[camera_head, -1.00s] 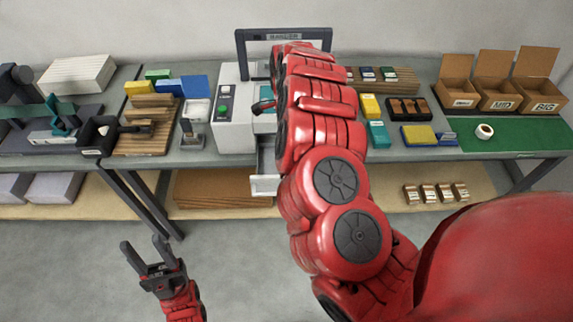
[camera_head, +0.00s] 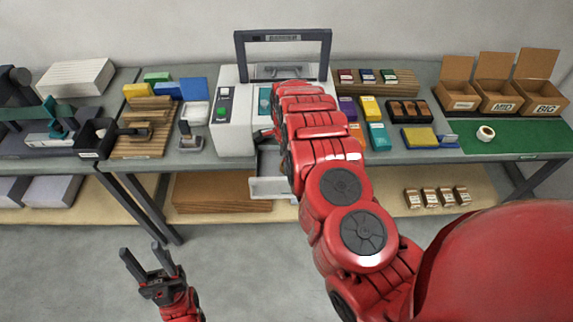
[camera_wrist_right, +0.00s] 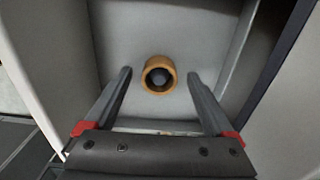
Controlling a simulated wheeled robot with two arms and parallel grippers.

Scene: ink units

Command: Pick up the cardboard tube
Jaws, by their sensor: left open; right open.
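The cardboard tube (camera_wrist_right: 158,59) is a short brown ring with a dark centre. In the right wrist view it is seen end-on inside a pale, walled drawer (camera_wrist_right: 120,35). My right gripper (camera_wrist_right: 159,73) is open, with one fingertip on each side of the tube in the picture. Gaps show on both sides, and I cannot tell whether the tips are down at its height. My left gripper (camera_head: 146,259) is open and empty over the floor.
The white machine (camera_head: 233,128) with its dark frame stands on the bench around my right arm. Stamp pads and boxes (camera_head: 375,136) lie to its right, a wooden rack (camera_head: 148,126) to its left.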

